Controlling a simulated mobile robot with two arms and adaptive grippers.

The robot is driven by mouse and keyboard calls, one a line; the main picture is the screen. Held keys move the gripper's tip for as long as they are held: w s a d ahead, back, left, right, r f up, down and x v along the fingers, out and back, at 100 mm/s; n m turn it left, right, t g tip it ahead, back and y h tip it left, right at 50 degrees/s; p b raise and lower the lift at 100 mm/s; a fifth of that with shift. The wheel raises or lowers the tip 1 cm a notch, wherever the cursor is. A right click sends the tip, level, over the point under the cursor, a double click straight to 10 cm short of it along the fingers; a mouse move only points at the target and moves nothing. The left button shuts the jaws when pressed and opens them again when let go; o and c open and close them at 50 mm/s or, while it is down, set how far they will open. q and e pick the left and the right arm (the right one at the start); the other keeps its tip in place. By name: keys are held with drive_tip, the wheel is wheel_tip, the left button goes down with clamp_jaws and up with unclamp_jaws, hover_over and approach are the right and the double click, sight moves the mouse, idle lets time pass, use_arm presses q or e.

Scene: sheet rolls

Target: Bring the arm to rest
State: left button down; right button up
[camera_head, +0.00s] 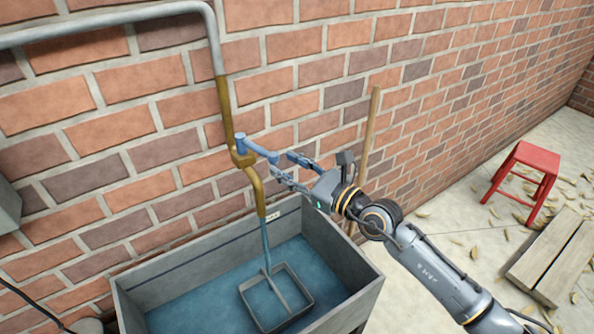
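My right gripper (281,167) comes in from the right with its two fingers spread apart. Its fingertips are close to the free end of the blue tap lever (258,147); I cannot tell whether they touch it. Nothing is seen held between the fingers. The lever sits on a brass tap (245,160) that hangs from a grey wall pipe. A thin blue stream of water (266,245) runs from the spout down into a grey trough (190,266). My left gripper is not in view.
The trough holds blue water with a square grey frame (277,296) in it. A wooden pole (370,135) leans on the brick wall behind my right gripper. A red stool (525,172) and wooden planks (553,252) are on the right, with scattered leaves on the floor.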

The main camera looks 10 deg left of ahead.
drive_tip(key=shift+v, duration=1.1)
